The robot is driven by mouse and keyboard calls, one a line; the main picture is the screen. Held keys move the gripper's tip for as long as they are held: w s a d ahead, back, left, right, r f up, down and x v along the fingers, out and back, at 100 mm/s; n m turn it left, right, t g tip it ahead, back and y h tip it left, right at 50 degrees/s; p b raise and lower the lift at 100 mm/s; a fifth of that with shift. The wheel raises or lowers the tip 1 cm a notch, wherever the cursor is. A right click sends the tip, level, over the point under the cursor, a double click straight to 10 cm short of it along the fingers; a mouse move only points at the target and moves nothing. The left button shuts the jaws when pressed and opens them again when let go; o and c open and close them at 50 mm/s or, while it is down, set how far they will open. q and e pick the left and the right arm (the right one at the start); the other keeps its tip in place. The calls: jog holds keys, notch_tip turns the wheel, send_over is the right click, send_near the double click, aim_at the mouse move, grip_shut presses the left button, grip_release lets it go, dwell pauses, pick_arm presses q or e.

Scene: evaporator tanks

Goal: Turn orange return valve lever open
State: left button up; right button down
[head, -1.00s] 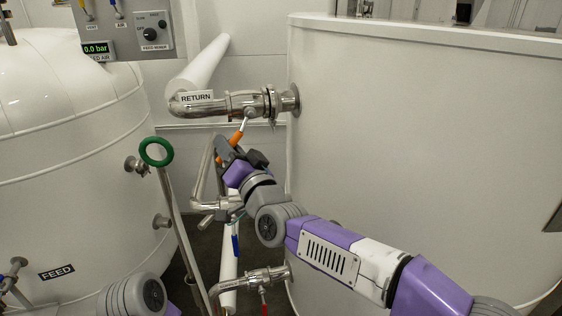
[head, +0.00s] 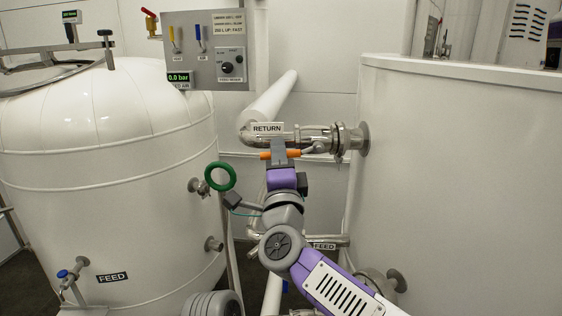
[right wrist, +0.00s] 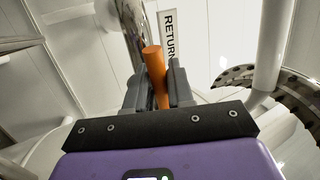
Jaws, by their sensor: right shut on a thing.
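The orange return valve lever (head: 294,153) lies almost level, just under the steel pipe with the RETURN label (head: 267,128). Its metal stem runs right to the valve (head: 318,138) beside the large tank. My right gripper (head: 279,147) comes up from below and is shut on the lever. In the right wrist view the orange handle (right wrist: 155,72) stands between the two grey fingers of the right gripper (right wrist: 158,88), its end sticking out past them. My left gripper is out of view.
A white tank (head: 110,150) with a FEED label stands on the left. A green ring handle (head: 220,177) is left of my right wrist. A control panel (head: 205,75) hangs above. The large tank (head: 460,180) fills the right side.

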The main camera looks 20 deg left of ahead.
jog(key=shift+r+m+h, duration=0.4)
jog(key=shift+r+m, duration=0.05)
jog(key=shift+m, duration=0.15)
jog(key=shift+d+r, duration=0.1)
jog(key=c, duration=1.1)
grip_release()
jog(key=shift+s+f, duration=0.1)
jog(key=shift+f, duration=0.1)
jog(key=shift+s+f, duration=0.2)
jog(key=shift+s, duration=0.05)
jog(key=b+v, duration=0.2)
jog(key=v, duration=0.4)
jog(key=shift+s+d+f, duration=0.1)
jog(key=shift+s+d, duration=0.1)
jog(key=shift+s, duration=0.1)
